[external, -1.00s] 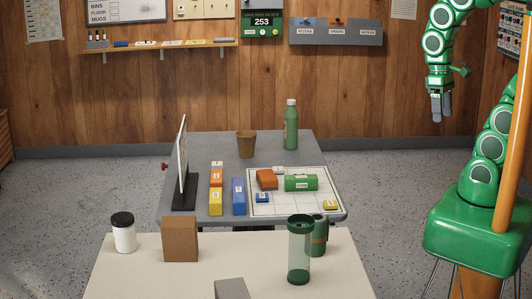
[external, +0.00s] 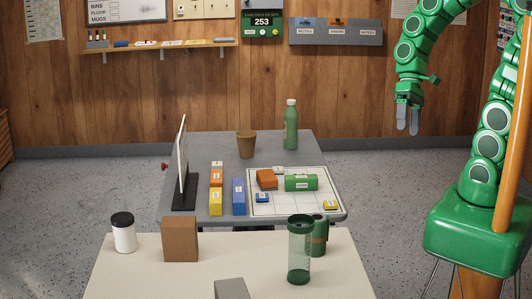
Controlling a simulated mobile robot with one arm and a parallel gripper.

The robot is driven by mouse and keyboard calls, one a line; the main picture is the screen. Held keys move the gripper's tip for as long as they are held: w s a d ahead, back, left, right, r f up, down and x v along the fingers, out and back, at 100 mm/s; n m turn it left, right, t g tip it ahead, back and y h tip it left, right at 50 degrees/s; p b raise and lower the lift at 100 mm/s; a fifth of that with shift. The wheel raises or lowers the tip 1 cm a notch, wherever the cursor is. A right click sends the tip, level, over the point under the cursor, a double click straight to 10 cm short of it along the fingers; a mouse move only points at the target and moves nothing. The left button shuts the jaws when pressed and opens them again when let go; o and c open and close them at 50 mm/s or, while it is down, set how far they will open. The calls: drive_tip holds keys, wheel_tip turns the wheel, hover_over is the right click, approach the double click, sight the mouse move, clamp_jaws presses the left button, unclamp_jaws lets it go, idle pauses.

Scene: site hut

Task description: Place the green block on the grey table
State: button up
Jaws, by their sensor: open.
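A green block (external: 301,182) with a white label lies on the white gridded board on the grey table (external: 203,147). An orange-brown block (external: 267,179) lies just left of it on the same board. My gripper (external: 408,121) is open and empty, pointing down. It is in the air to the right of the grey table, well apart from the green block.
The gridded board (external: 290,206) also holds small blue and yellow blocks. A blue block (external: 239,196), yellow and orange blocks, a black-based upright panel (external: 183,165), a brown cup (external: 246,144) and a green bottle (external: 290,125) stand around it. A cream table (external: 150,275) is in front.

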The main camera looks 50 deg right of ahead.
drive_tip(key=w+a+m+t+y, duration=0.1)
drive_tip(key=w+a+m+y, duration=0.4)
drive_tip(key=w+a, duration=0.4)
drive_tip(key=m+t+y, duration=0.3)
drive_tip(key=m+t, duration=0.7)
drive_tip(key=m, duration=0.4)
hover_over(314, 177)
drive_tip(key=s+a, duration=0.3)
drive_tip(key=s, duration=0.1)
wheel_tip(314, 177, down, 14)
drive_tip(key=d+f+m+h, duration=0.1)
drive_tip(key=d+f+m, duration=0.1)
drive_tip(key=f, duration=0.2)
drive_tip(key=w+d+f+m+h, duration=0.1)
drive_tip(key=d+f+m, duration=0.1)
drive_tip(key=f+m, duration=0.1)
drive_tip(key=d+f+m+t+h, duration=0.1)
drive_tip(key=d+f+m, duration=0.1)
drive_tip(key=f, duration=0.3)
drive_tip(key=shift+w+d+f+h, duration=0.15)
drive_tip(key=shift+d+f+h, duration=0.1)
drive_tip(key=shift+h, duration=0.15)
drive_tip(key=shift+x, duration=3.85)
drive_tip(key=shift+w+r, duration=0.1)
drive_tip(key=shift+r, duration=0.05)
